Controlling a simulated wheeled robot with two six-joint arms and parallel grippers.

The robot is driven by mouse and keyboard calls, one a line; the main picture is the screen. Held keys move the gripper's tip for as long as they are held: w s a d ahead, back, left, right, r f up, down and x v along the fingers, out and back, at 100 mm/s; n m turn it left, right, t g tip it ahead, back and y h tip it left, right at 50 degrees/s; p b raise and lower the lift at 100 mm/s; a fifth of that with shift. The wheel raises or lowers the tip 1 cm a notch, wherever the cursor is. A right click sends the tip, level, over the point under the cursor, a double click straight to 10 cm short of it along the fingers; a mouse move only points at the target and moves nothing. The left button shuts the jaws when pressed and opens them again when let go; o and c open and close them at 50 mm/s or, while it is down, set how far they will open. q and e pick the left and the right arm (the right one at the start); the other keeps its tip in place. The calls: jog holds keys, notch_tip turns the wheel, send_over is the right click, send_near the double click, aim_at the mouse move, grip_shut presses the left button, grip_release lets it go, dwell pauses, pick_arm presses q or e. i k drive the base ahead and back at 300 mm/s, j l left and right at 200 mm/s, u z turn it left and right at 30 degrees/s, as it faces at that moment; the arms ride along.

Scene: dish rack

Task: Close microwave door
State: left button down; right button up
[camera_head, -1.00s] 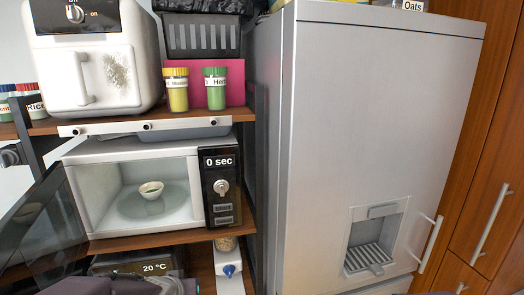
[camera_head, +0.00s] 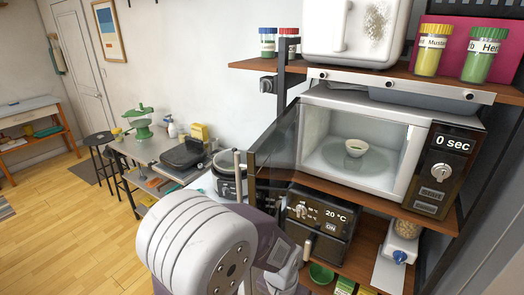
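The microwave (camera_head: 434,190) stands on a wooden shelf at the right. Its dark glass door (camera_head: 274,143) is open, hinged on the left side and swung out toward me. A small white bowl (camera_head: 356,148) sits on the glass plate inside. The microwave panel reads 0 sec. A large white and purple part of my own arm fills the lower middle, below and left of the door. Neither gripper's fingertips show in the view.
Below the microwave, an air fryer (camera_head: 318,228) reads 20 °C, with a green bowl (camera_head: 321,273) under it. Spice jars (camera_head: 433,50) stand on the shelf above. A counter with a pot (camera_head: 228,172) is behind the door at left. Wooden floor (camera_head: 75,225) is open at far left.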

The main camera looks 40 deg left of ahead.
aim_at(271, 160)
jog(key=j+u, duration=0.65)
jog(key=j, duration=0.2)
jog(key=i+j+z, duration=0.1)
jog(key=j+z, duration=0.45)
jog(key=i+j, duration=0.05)
jog(key=j, duration=0.05)
